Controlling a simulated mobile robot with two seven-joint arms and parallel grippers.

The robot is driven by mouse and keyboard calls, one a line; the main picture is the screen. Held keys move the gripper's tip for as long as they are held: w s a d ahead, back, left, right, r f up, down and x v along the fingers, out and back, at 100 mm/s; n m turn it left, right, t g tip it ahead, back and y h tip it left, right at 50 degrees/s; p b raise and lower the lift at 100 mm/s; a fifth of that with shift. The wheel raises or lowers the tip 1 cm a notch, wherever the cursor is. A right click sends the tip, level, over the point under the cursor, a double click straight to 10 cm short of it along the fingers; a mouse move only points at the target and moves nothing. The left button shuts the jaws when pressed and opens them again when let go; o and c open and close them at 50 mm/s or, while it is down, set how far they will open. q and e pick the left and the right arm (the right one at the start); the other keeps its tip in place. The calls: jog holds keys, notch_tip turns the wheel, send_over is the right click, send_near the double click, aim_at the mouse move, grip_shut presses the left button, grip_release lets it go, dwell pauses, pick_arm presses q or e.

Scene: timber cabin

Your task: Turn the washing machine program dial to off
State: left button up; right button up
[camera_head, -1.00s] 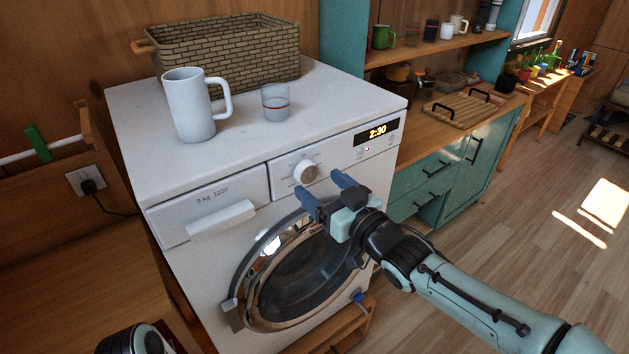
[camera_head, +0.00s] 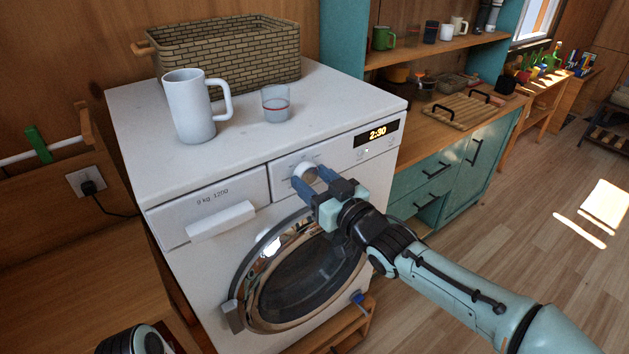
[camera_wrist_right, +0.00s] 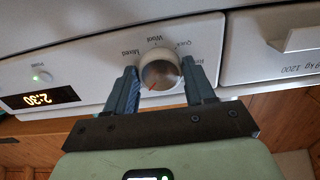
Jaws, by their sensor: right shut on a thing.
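The washing machine (camera_head: 165,206) is white, with a display (camera_head: 377,133) reading 2:30 and a round door (camera_head: 305,270) that looks closed. The white program dial (camera_head: 308,172) is on its front panel. It also shows in the right wrist view (camera_wrist_right: 161,72), upside down, with a red mark on its face and printed program names around it. My right gripper (camera_head: 309,180) is at the dial, one blue finger on each side, shut on it. In the right wrist view the fingers (camera_wrist_right: 160,88) flank the dial.
A white mug (camera_head: 193,108), a glass (camera_head: 276,103) and a woven basket (camera_head: 230,55) stand on the machine's top. A teal cabinet (camera_head: 440,180) with a wooden counter stands to the right. Open floor lies at the right.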

pick_arm(q)
jog(key=shift+f, duration=0.2)
pick_arm(e)
jog(key=shift+n, duration=0.4)
jog(key=n+b, duration=0.2)
jog(key=n, duration=0.1)
jog(key=shift+n, duration=0.3)
pick_arm(q)
jog(key=shift+w+f+t+b, duration=0.2)
jog(key=shift+w+f+b, duration=0.15)
jog(key=shift+f+b, duration=0.3)
jog(key=shift+w+f+t+b, duration=0.2)
jog(key=shift+w+f+b, duration=0.2)
jog(key=shift+f, duration=0.4)
pick_arm(e)
jog(key=shift+d+n, duration=0.1)
jog(key=shift+n, duration=2.2)
jog(key=o, duration=1)
pick_arm(q)
jog(key=shift+s+r+p, duration=0.35)
jog(key=shift+r+p, duration=0.25)
jog(key=shift+p, duration=0.15)
pick_arm(e)
jog(key=v, duration=1.3)
